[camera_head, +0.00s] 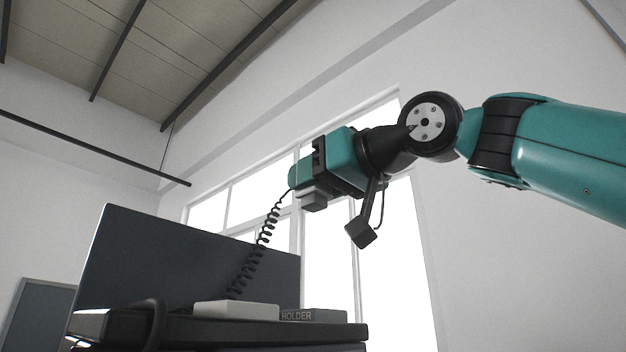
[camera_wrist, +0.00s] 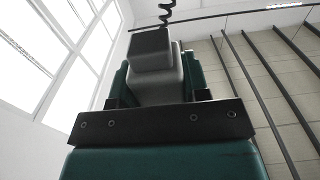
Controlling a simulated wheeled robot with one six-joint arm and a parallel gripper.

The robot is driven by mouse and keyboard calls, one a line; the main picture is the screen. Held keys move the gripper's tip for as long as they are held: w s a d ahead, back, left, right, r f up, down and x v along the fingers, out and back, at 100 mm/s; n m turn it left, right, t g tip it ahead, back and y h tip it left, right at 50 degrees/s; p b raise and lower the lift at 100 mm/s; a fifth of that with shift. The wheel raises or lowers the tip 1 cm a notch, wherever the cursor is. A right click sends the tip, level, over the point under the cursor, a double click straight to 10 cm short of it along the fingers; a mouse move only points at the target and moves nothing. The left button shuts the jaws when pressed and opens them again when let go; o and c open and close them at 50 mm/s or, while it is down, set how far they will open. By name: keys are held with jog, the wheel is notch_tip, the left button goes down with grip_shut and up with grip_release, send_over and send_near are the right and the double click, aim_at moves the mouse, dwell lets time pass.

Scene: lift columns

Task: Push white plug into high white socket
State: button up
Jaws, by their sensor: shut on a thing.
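My gripper (camera_head: 308,180) is raised above a dark platform and is shut on a pale grey-white plug (camera_head: 314,201). In the wrist view the plug (camera_wrist: 155,86) sits between the two teal fingers of my gripper (camera_wrist: 156,75), with its dark grey end face outward. A black coiled cord (camera_head: 258,248) runs from the plug area down to the platform; it also shows at the top of the wrist view (camera_wrist: 167,12). I cannot make out a high white socket in either view.
The dark platform (camera_head: 190,329) carries a low white block (camera_head: 236,310) and a grey block marked HOLDER (camera_head: 324,315). A dark upright panel (camera_head: 170,262) stands behind them. A black cable loops over the platform's front edge. The air around my gripper is clear.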

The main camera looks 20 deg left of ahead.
jog(key=shift+f+b, duration=3.95)
jog(key=shift+f, duration=0.3)
jog(key=shift+f, duration=0.2)
jog(key=shift+s, duration=0.1)
jog(key=shift+s+a+b, duration=0.4)
jog(key=shift+s+a, duration=0.1)
jog(key=shift+s, duration=0.7)
jog(key=shift+s+a+b, duration=0.45)
jog(key=shift+s+a, duration=0.1)
jog(key=shift+s, duration=0.7)
jog(key=shift+s+a+b, duration=0.4)
jog(key=shift+s+a, duration=0.1)
jog(key=shift+s, duration=0.7)
jog(key=shift+s+a, duration=0.25)
jog(key=shift+s, duration=0.35)
jog(key=shift+s+a, duration=0.2)
jog(key=shift+s, duration=0.35)
jog(key=shift+f+b, duration=0.75)
jog(key=shift+f, duration=0.15)
